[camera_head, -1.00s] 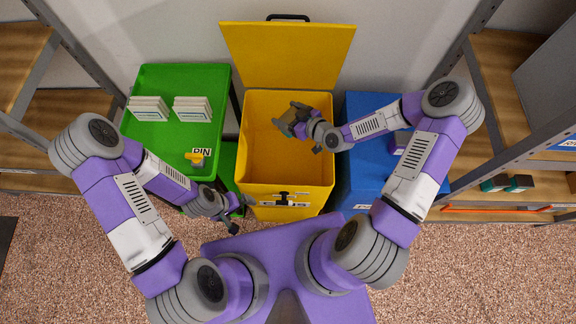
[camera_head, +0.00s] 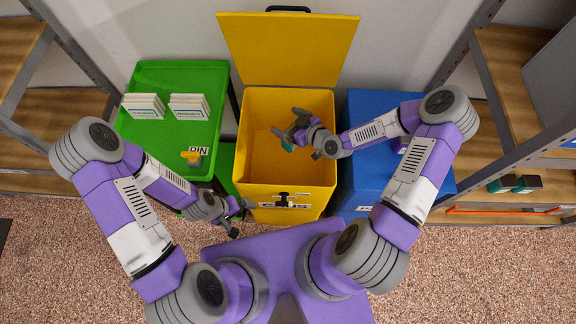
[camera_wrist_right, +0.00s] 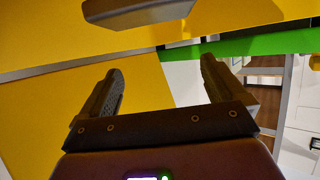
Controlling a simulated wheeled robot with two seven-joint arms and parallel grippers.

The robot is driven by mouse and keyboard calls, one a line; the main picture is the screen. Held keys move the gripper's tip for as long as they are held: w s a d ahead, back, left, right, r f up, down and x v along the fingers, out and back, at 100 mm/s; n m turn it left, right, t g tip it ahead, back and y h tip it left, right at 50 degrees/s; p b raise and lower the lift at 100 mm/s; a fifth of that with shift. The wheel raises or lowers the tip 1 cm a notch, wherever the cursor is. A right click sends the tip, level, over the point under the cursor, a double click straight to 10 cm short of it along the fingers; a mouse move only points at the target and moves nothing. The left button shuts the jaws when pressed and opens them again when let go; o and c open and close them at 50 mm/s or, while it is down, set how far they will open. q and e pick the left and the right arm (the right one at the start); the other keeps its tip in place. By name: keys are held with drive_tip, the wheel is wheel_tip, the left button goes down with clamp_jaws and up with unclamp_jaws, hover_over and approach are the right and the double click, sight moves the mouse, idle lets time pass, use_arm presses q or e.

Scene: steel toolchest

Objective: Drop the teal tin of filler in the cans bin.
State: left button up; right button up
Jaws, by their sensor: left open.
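The cans bin (camera_head: 250,150) is the yellow bin in the middle of the head view, its lid raised and its front label partly covered. My right gripper (camera_head: 290,122) is over its opening, with the fingers spread and nothing between them. The right wrist view also shows its fingers (camera_wrist_right: 160,90) apart. A small teal patch, likely the teal tin (camera_head: 288,147), shows below the gripper within the bin's outline, mostly hidden. My left gripper (camera_head: 240,220) is open and empty, by the bin's front left corner.
A green bin (camera_head: 150,80) with white boxes (camera_head: 188,107) and a yellow-topped item (camera_head: 192,157) on it stands left. A blue bin (camera_head: 365,160) stands right. Shelves flank both sides; dark and teal tins (camera_head: 515,184) sit on the right one.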

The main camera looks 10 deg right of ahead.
drive_tip(key=p+v, duration=0.1)
drive_tip(key=v, duration=0.6)
drive_tip(key=shift+s+p, duration=0.2)
drive_tip(key=shift+p, duration=0.1)
drive_tip(key=shift+d+r, duration=0.1)
